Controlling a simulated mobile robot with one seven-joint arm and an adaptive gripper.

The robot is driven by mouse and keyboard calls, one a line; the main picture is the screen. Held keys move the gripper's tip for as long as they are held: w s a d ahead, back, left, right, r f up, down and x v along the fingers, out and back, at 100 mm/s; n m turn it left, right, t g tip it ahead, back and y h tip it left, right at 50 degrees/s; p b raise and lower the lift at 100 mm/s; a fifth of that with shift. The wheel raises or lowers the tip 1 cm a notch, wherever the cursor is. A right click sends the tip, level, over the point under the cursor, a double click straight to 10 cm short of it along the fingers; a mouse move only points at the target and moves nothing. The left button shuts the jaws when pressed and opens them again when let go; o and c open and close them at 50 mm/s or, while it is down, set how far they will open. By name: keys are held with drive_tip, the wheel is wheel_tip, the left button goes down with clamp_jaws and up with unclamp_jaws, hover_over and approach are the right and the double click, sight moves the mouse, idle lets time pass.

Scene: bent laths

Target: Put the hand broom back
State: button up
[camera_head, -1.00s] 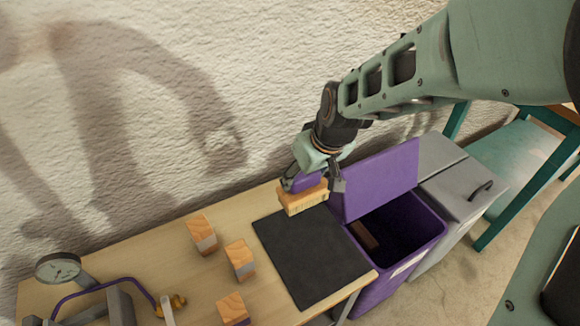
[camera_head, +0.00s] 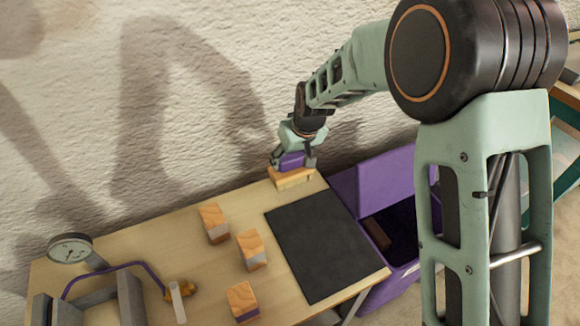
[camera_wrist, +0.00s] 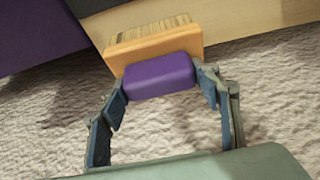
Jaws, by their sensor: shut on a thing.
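The hand broom (camera_head: 292,179) has a purple handle, a wooden block and pale bristles. My gripper (camera_head: 294,160) is shut on its purple handle at the back edge of the table, near the wall. In the head view the broom is at the far corner of the table, beyond the black mat; I cannot tell whether it touches the tabletop. In the wrist view the broom (camera_wrist: 155,55) lies across my gripper (camera_wrist: 161,78), with the purple handle between the fingers and the bristles pointing away.
A black mat (camera_head: 325,245) lies on the wooden table (camera_head: 190,265). Several wooden blocks, one of them here (camera_head: 214,223), stand left of it. A gauge (camera_head: 70,249) and clamp are at the left. An open purple bin (camera_head: 372,187) stands right of the table, partly hidden by my arm.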

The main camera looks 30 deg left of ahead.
sight(290, 167)
drive_tip(key=shift+w+a+f, duration=0.2)
drive_tip(key=shift+a+f, duration=0.05)
drive_tip(key=shift+f, duration=0.15)
drive_tip(key=shift+w+a+f+b, duration=0.15)
drive_tip(key=shift+f+b, duration=0.2)
drive_tip(key=shift+f, duration=1.25)
drive_tip(key=shift+f, duration=0.2)
drive_tip(key=o, duration=1.2)
drive_tip(key=shift+r, duration=0.6)
drive_tip(key=p+v, duration=0.1)
drive_tip(key=v, duration=0.4)
drive_tip(key=p+v, duration=0.1)
drive_tip(key=v, duration=0.5)
drive_tip(key=shift+d, duration=0.25)
